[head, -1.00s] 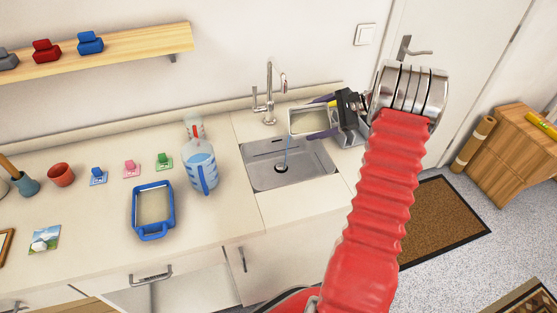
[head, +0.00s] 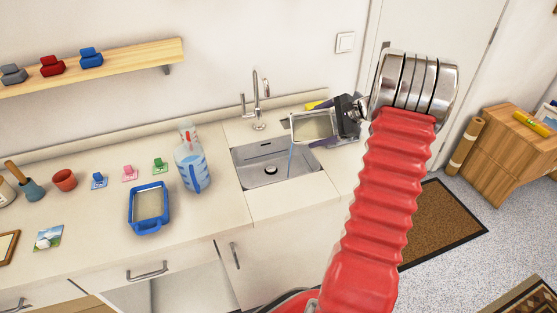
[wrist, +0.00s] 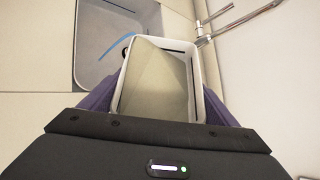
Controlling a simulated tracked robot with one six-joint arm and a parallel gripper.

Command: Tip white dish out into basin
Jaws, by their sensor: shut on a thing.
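My gripper (head: 334,121) is shut on the white dish (head: 313,127) and holds it tilted in the air by the basin's right side. A thin blue stream runs from the dish's left corner down into the grey metal basin (head: 258,176). In the wrist view, the dish (wrist: 154,85) sits between my purple fingers, its inside pale beige. The blue stream shows past its upper left edge, over the basin (wrist: 88,50). The basin is set in the counter, with a dark round drain in its floor.
A chrome tap (head: 257,105) stands behind the basin. Left of it are a clear jug with blue liquid (head: 192,168) and a blue-rimmed tray (head: 150,205). Small coloured items, a terracotta pot (head: 64,180) and a picture card (head: 48,238) lie farther left.

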